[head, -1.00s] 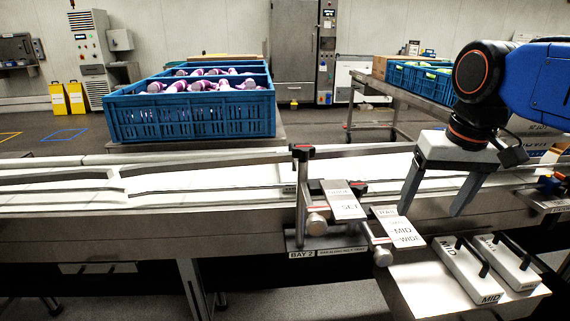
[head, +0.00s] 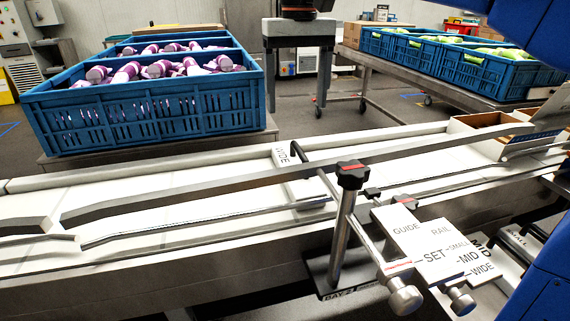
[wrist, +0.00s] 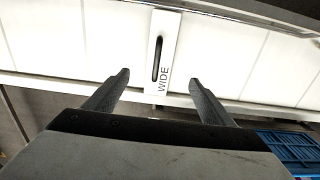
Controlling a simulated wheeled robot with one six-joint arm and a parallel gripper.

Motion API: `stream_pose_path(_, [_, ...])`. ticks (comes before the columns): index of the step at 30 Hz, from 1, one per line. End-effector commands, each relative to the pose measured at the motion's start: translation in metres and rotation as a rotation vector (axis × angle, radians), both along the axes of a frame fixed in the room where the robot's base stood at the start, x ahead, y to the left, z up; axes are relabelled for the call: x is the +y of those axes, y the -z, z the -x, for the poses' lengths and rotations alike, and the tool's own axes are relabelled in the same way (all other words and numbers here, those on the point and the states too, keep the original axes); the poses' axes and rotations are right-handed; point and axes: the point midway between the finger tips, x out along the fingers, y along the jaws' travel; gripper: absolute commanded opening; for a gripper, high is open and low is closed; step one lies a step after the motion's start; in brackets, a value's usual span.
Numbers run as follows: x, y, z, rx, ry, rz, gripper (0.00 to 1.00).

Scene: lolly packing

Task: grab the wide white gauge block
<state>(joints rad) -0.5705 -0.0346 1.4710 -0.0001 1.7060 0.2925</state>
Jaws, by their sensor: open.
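The wide white gauge block (head: 286,178), lettered WIDE, lies on the white conveyor belt, partly hidden behind the guide rail in the head view. In the wrist view the same block (wrist: 167,57) shows its dark handle (wrist: 157,59) and lies ahead of the fingertips, near the middle. My gripper (head: 297,98) is open and empty, on the far side of the conveyor from the head camera, fingers pointing down. In the wrist view my gripper (wrist: 160,80) has its two fingers apart, with the block's lettered end lined up roughly between them. The fingers do not touch it.
A metal guide rail (head: 400,153) runs along the belt, with a post (head: 342,225) and a guide rail setting plate (head: 425,242) at the near side. A blue crate (head: 150,110) of purple-and-white lollies stands back left. More blue crates (head: 485,68) stand back right.

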Motion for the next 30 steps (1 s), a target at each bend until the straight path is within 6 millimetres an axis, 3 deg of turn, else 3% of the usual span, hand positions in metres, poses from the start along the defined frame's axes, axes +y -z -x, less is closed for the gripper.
stream_pose_path(18, [-0.001,0.099,0.001,0.001,0.000,0.000,0.77])
stream_pose_path(30, [0.000,0.131,0.000,0.000,0.000,0.000,0.77])
